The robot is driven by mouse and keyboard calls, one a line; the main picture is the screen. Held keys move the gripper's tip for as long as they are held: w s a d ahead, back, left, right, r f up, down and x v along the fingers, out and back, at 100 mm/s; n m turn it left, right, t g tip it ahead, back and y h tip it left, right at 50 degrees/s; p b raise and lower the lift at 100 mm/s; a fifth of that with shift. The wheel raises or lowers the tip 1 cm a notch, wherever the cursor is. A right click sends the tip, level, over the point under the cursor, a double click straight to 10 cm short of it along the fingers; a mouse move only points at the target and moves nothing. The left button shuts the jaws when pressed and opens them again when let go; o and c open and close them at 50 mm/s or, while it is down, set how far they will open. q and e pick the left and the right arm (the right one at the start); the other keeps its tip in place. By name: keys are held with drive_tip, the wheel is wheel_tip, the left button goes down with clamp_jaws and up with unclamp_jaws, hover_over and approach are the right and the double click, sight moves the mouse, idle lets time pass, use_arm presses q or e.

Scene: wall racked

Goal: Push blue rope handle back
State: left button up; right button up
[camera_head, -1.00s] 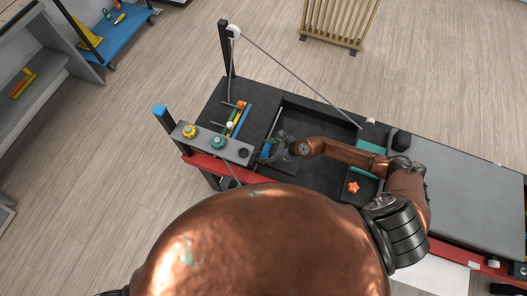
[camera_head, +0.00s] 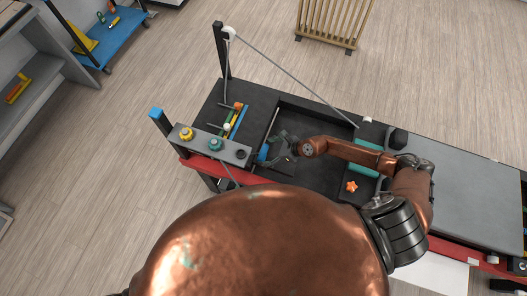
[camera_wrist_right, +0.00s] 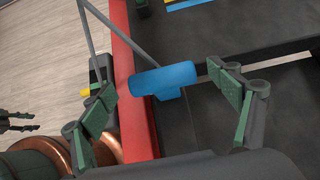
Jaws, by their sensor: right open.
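The blue handle (camera_head: 263,153) lies by the near red rail, at the left end of the dark recess. In the right wrist view the blue handle (camera_wrist_right: 168,80) is a T-shaped piece with its bar at the red rail. My right gripper (camera_head: 276,146) is just right of it in the head view. In the wrist view my right gripper (camera_wrist_right: 165,88) is open, with one finger on each side of the handle and gaps between. A pair of small dark fingers, apparently my left gripper (camera_wrist_right: 18,121), shows at the left edge of the wrist view.
A grey panel with a yellow knob (camera_head: 187,134) and a teal knob (camera_head: 215,144) stands left of the handle. An orange star-shaped knob (camera_head: 351,187) is right of it. A black post with a pulley (camera_head: 229,33) carries a rope across the bench. Coloured strips (camera_head: 238,121) lie behind the panel.

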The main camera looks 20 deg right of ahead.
drive_tip(key=v, duration=0.9)
drive_tip(key=shift+r, duration=0.1)
